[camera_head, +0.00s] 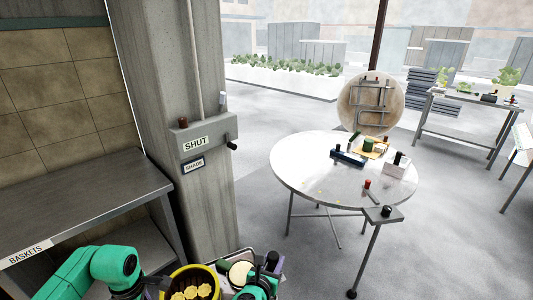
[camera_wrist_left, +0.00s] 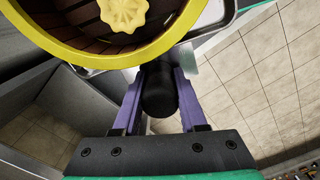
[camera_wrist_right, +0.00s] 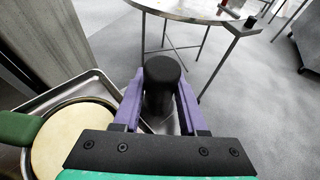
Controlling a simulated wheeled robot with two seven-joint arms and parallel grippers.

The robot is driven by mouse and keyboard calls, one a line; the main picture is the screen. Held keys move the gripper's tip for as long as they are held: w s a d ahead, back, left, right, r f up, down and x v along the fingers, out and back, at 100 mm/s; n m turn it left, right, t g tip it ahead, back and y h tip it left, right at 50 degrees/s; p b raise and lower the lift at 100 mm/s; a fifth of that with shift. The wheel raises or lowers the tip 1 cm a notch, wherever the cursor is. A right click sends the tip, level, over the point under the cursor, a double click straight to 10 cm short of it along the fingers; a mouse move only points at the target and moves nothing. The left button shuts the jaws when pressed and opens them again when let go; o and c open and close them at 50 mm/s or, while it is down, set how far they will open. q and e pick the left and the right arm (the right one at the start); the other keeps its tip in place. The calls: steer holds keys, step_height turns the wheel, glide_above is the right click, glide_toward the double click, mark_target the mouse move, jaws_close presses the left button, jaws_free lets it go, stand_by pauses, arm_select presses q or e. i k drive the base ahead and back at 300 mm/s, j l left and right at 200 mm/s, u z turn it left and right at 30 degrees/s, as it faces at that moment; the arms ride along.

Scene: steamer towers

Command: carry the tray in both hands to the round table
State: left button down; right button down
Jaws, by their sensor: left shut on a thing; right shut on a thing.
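The metal tray (camera_head: 240,252) is at the bottom of the head view, partly hidden by my arms. On it are a yellow-rimmed basket (camera_head: 208,272) with yellow pieces inside and a pale round disc (camera_wrist_right: 72,140). In the left wrist view my left gripper (camera_wrist_left: 158,78) is shut on a black handle (camera_wrist_left: 158,98) beside the yellow rim. In the right wrist view my right gripper (camera_wrist_right: 160,80) is shut on another black handle (camera_wrist_right: 161,68) by the tray's edge. The round table (camera_head: 300,165) stands ahead to the right, apart from the tray.
A grey pillar with a SHUT box (camera_head: 200,140) stands ahead to the left, beside a shelf marked BASKETS (camera_head: 90,205). The round table holds several small items and has a small side ledge (camera_head: 383,215) on a leg. Open floor (camera_head: 440,230) lies right.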

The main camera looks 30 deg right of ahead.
mark_target(319, 165)
steer(key=i+z, duration=0.1)
steer(key=z, duration=0.35)
steer(key=i+l+z, duration=0.1)
steer(key=z, duration=0.8)
steer(key=i+z, duration=0.15)
steer(key=z, duration=0.3)
steer(key=i+j, duration=1)
steer(key=i, duration=0.2)
steer(key=i+j+z, duration=0.1)
steer(key=i+j, duration=0.9)
steer(key=i, duration=0.15)
